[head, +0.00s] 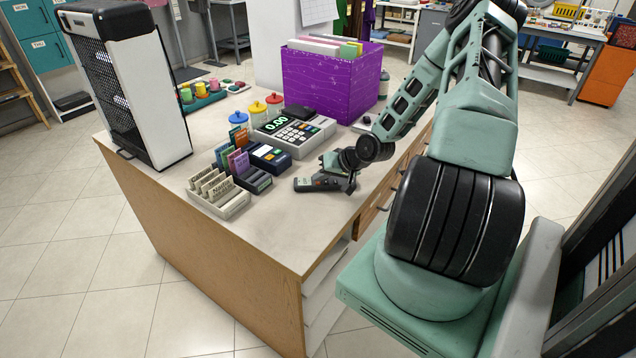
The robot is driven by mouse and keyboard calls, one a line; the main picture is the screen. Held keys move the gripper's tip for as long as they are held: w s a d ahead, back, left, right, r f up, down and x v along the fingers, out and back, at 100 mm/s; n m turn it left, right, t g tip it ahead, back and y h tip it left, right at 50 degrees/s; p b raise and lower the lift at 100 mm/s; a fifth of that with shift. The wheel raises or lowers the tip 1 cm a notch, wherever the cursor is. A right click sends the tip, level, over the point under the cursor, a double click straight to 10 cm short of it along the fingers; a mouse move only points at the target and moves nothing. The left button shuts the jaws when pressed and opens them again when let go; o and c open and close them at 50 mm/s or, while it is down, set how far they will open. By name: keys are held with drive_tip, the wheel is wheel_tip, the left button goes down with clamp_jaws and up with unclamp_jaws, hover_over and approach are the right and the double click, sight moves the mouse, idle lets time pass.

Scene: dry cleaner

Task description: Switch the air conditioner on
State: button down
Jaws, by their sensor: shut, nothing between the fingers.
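A dark handheld device with a small pale green screen (318,184), like a remote control, lies on the counter near its front right edge. My gripper (350,184) is low over the counter, at the right end of this device. It is shut with nothing held; whether it touches the device is unclear. No unit in view is clearly an air conditioner. A tall white and black case with a mesh side (140,85) stands at the counter's left end; I cannot tell what it is.
The counter (275,225) also holds a card rack (218,195), a card terminal (268,158), a cash register (295,132), lidded jars (257,110) and a purple box (330,82). The counter's front corner is bare. Tiled floor (60,265) is open at left.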

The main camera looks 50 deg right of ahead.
sight(321, 185)
drive_tip(key=shift+f, duration=0.2)
idle(0.4)
drive_tip(key=shift+r+p, duration=0.8)
drive_tip(key=shift+r, duration=0.1)
wheel_tip(321, 185, up, 5)
drive_tip(key=p, duration=0.5)
idle(0.4)
